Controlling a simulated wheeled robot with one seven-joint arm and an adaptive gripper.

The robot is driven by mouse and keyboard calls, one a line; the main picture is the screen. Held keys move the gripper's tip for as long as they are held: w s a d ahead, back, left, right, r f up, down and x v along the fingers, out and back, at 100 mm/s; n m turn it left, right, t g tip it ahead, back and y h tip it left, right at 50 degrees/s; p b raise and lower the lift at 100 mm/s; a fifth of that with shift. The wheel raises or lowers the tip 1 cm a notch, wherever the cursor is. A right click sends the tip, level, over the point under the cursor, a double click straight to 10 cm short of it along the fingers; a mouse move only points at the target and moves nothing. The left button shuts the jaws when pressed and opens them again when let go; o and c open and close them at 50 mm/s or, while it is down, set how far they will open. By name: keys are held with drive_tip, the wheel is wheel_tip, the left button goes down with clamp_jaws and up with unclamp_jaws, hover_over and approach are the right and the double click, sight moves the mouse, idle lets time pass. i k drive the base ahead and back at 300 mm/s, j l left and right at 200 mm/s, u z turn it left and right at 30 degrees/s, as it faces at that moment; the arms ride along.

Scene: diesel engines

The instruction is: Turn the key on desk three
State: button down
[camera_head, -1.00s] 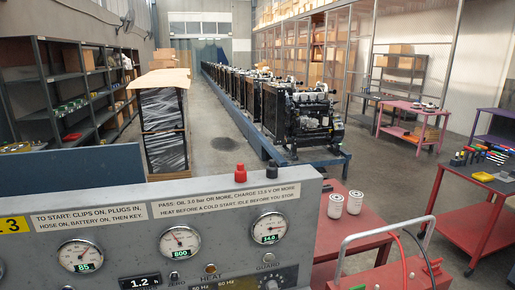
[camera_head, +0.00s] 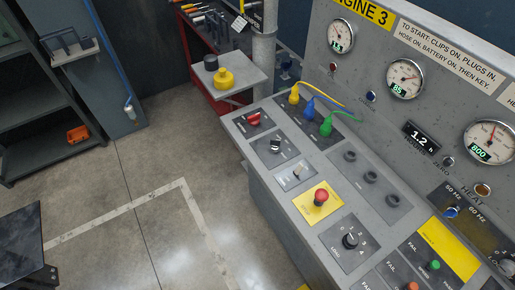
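Desk three is a grey slanted control desk (camera_head: 262,190) under an upright panel (camera_head: 365,75) marked "ENGINE 3" on a yellow plate. Its controls include a red rotary handle (camera_head: 254,118), a black rotary knob (camera_head: 275,146), a small upright metal switch or key (camera_head: 297,173), a red mushroom button (camera_head: 321,196) on a yellow plate and a black selector (camera_head: 350,240). The small metal piece may be the key; it is too small to tell for sure, or to tell how it is turned. My gripper is not in view.
Yellow, blue and green plugs (camera_head: 311,111) with cables sit at the desk's far end. A small stand (camera_head: 230,78) holds a yellow object beyond it. A dark flat-topped piece (camera_head: 25,240) stands lower left. The floor (camera_head: 150,200) left of the desk is mostly clear.

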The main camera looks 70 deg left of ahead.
sight(275, 143)
drive_tip(key=j+u, duration=0.1)
drive_tip(key=u, duration=2.15)
